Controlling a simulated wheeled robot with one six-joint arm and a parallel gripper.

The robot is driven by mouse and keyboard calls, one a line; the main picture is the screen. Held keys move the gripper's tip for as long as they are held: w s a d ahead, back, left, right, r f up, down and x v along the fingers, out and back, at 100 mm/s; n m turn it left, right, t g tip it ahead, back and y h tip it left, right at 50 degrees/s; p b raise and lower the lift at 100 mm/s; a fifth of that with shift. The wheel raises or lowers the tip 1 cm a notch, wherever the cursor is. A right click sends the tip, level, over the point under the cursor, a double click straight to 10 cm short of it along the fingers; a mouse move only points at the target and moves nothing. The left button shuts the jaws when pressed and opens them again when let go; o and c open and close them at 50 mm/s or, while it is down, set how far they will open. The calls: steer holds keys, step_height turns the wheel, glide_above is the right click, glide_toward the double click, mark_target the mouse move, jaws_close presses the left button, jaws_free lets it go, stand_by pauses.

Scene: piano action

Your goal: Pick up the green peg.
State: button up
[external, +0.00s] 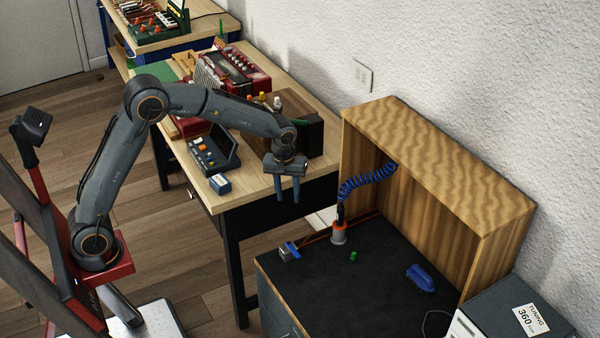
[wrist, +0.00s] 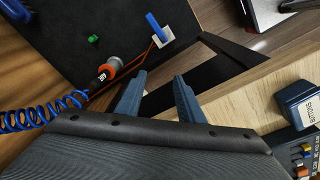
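The green peg (external: 353,255) is a small green piece on the black bench top, to the right of the orange and grey tool. It also shows in the wrist view (wrist: 94,40), at the upper left, with its shape too small to make out fully. The gripper is well away from the peg.
The orange and grey tool (external: 338,232) with a coiled blue cord (external: 365,182) stands near the peg. A blue-handled item (external: 291,250) lies to its left and a blue brush-like object (external: 420,278) to the right. A wooden hutch (external: 440,170) rises behind. The bench front is clear.

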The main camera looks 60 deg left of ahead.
steer(key=w+d+f+m+t, duration=0.1)
steer(key=w+d+f+m, duration=0.3)
steer(key=w+d+f, duration=0.55)
steer(key=m+t, duration=0.1)
steer(key=m, duration=0.2)
glide_toward(354, 252)
steer(key=d+f, duration=0.1)
steer(key=d, duration=0.1)
steer(key=shift+a+f+b, duration=0.15)
steer(key=shift+a+f, duration=0.05)
steer(key=shift+f, duration=0.35)
steer(key=shift+a+f+b, duration=0.15)
steer(key=shift+a+f, duration=0.05)
steer(key=shift+f, duration=0.35)
steer(key=shift+w+a+b+x, duration=0.1)
steer(key=shift+a+x, duration=0.05)
steer(key=shift+x, duration=0.75)
steer(key=shift+w+a+b+x, duration=0.1)
steer(key=shift+w+a+x, duration=0.1)
steer(key=shift+x, duration=0.7)
steer(key=shift+w+a+b+x, duration=0.1)
steer(key=shift+a+x, duration=0.05)
steer(key=shift+x, duration=0.75)
steer(key=shift+s+r, duration=0.1)
steer(key=shift+r, duration=0.05)
steer(key=shift+c, duration=0.2)
jaws_close()
